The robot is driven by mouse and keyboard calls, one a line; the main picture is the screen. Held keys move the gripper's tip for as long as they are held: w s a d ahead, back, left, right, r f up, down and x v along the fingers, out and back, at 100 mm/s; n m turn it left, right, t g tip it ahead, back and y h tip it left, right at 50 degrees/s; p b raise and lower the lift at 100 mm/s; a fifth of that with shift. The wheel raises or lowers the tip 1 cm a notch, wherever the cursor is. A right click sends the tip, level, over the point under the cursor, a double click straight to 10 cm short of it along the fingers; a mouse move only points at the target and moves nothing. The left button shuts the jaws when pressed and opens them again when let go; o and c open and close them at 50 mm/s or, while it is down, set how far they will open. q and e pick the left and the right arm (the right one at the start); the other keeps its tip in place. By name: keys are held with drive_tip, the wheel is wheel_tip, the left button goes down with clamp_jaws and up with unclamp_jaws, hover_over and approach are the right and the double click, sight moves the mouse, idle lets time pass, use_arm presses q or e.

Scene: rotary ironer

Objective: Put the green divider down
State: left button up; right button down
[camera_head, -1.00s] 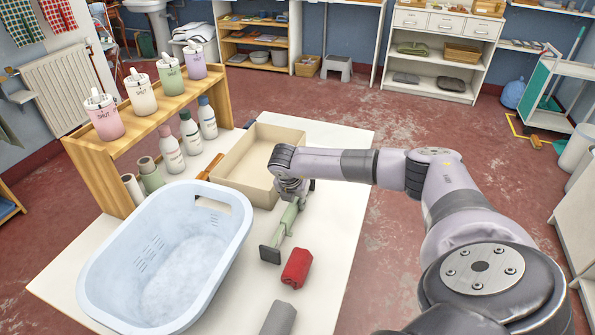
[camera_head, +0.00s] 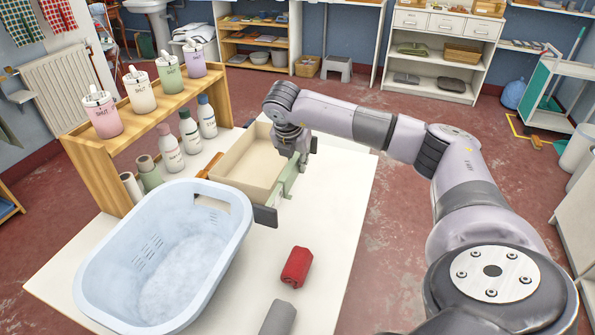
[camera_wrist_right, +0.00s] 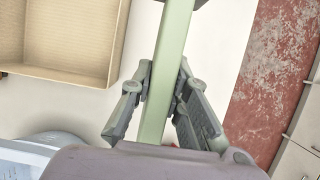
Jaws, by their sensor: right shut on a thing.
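The green divider (camera_head: 289,184) is a long, pale green bar with a dark pad at its near end (camera_head: 265,216). My right gripper (camera_head: 291,160) is shut on it around the middle. In the head view the divider lies along the right side of the open cardboard-coloured box (camera_head: 240,185); I cannot tell whether it touches the box or the table. In the right wrist view the bar (camera_wrist_right: 168,50) runs between the two fingers (camera_wrist_right: 163,80), with the box (camera_wrist_right: 112,60) to its left. The far end is mostly hidden by my gripper in the head view. My left gripper is not in view.
A pale blue basket (camera_head: 100,262) fills the table's near left. The white table (camera_head: 335,200) is clear at right.

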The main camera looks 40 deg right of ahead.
drive_tip(key=shift+r, duration=3.15)
